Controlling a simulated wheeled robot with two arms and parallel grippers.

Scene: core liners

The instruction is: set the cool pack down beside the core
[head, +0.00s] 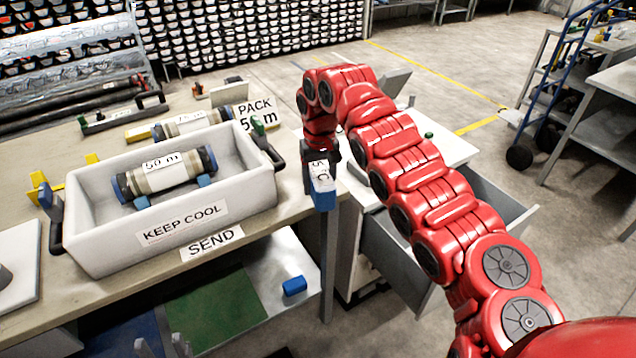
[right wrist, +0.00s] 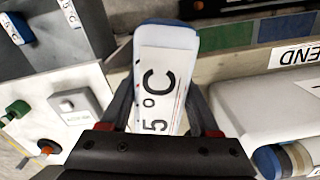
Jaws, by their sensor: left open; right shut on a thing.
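The core (head: 168,172), a pale cylinder with dark end caps and a "50 m" label, lies on blue supports inside the white "KEEP COOL" box (head: 105,245). Its end also shows in the right wrist view (right wrist: 280,160). My right gripper (head: 322,168) is shut on the cool pack (head: 322,190), a white and blue block marked "5 °C". It holds the pack in the air to the right of the box, past the bench edge. The pack fills the jaws in the right wrist view (right wrist: 165,75). My left gripper (head: 161,346) is open, low at the bottom edge; only its fingertips show.
The box stands on the bench (head: 25,160) behind a "SEND" label (head: 211,244). Another core (head: 185,124) lies behind it near a "PACK 50 m" sign (head: 256,115). An open drawer (head: 400,250) is at right, below my right arm. A blue block (head: 294,286) lies lower down.

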